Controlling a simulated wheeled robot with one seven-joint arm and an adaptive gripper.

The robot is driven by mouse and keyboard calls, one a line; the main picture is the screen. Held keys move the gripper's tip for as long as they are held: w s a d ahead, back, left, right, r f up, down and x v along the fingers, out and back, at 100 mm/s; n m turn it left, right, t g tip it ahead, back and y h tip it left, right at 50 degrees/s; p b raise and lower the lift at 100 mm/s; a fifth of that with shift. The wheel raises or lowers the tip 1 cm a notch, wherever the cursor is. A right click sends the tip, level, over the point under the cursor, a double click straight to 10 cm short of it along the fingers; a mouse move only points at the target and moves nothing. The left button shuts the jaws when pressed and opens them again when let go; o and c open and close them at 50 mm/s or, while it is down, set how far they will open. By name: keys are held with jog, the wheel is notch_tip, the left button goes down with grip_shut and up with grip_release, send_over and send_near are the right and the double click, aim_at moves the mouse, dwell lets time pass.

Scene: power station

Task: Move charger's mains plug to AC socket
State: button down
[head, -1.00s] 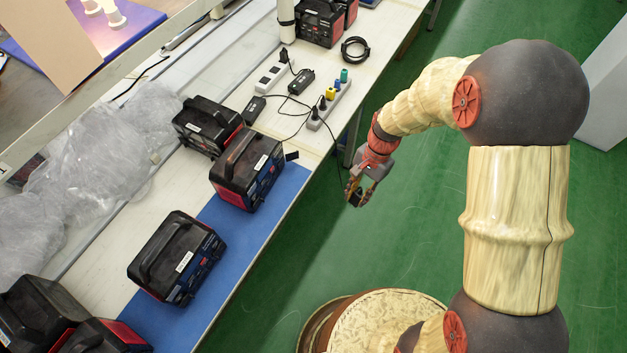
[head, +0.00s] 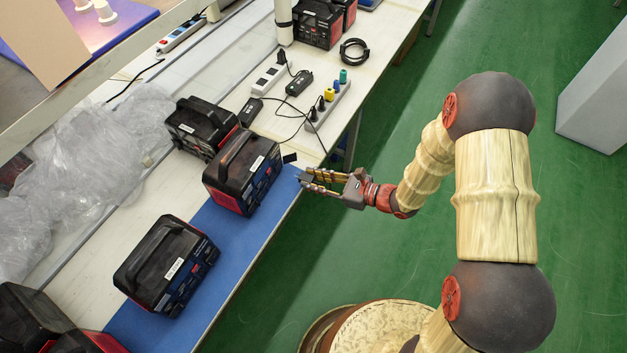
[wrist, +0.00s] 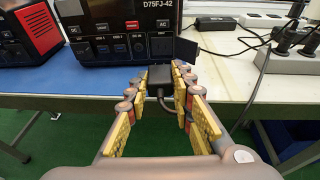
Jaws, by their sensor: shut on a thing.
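My gripper (head: 303,179) is at the front edge of the table, facing a black power station (head: 242,172). In the wrist view my gripper (wrist: 160,85) is shut on the black mains plug (wrist: 160,75), whose cord hangs down between the fingers. The power station (wrist: 92,22) reads D75FJ-42. Its AC socket (wrist: 161,46) is below the AC label, right of the USB and DC ports, with its black cover flap (wrist: 186,52) swung open to the right. The plug is in front of and below the socket, apart from it as far as I can tell.
Several other power stations (head: 167,262) stand on the table. White power strips (head: 327,103) with plugs, black adapter bricks (head: 299,83) and loose cables lie behind and right. A blue mat (head: 219,235) covers the front. Green floor is free at right.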

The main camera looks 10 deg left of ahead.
jog(key=shift+w+a, duration=0.15)
jog(key=shift+w, duration=0.05)
jog(key=shift+w+a+b, duration=0.1)
jog(key=shift+w+a, duration=0.2)
jog(key=shift+a, duration=0.55)
jog(key=shift+w+a+b, duration=0.15)
jog(key=shift+w+a, duration=0.1)
jog(key=shift+a, duration=0.55)
jog(key=shift+w+a+b, duration=0.1)
jog(key=shift+w+a, duration=0.2)
jog(key=shift+a, duration=0.55)
jog(key=shift+w+a, duration=0.25)
jog(key=shift+a, duration=0.6)
jog(key=c, duration=1.5)
grip_release()
jog(key=shift+o, duration=0.2)
jog(key=v, duration=1.2)
